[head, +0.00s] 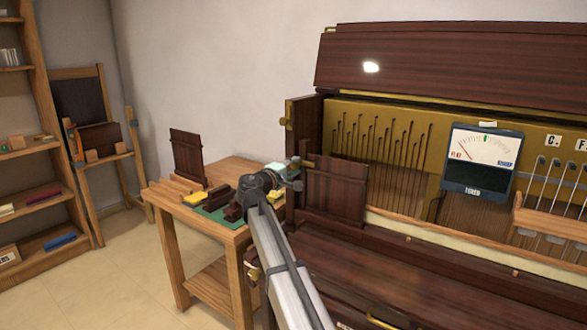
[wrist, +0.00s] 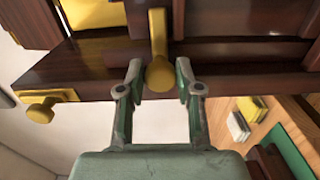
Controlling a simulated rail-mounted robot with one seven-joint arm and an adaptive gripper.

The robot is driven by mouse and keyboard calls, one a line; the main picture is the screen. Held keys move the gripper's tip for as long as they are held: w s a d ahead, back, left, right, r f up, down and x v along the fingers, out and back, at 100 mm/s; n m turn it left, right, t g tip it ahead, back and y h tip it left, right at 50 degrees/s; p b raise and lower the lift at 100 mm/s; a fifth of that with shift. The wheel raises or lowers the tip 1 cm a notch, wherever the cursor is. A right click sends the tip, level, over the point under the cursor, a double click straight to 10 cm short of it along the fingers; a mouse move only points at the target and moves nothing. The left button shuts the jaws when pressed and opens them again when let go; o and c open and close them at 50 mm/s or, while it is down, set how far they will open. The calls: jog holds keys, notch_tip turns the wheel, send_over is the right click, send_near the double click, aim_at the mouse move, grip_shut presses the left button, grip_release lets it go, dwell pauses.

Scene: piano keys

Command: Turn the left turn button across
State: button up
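The left turn button (wrist: 158,45) is a brass bar with a rounded end, on dark wood. In the wrist view it lies lengthwise between my fingers, pointing toward my palm. My gripper (wrist: 160,78) is open, with one fingertip on each side of the button's rounded end. Small gaps seem to show on both sides; contact is not clear. In the head view my gripper (head: 296,172) is at the upper left corner of a small dark wood panel (head: 340,190), at the piano's left end. The button is mostly hidden there by my gripper.
Another brass knob (wrist: 40,112) on a plate sits on the wood edge at left in the wrist view. A wooden side table (head: 235,235) holds a green mat and loose parts. A tuning meter (head: 482,160) stands right of the panel, before the tuning pins.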

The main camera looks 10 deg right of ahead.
jog(key=shift+o, duration=0.9)
jog(key=v, duration=1.2)
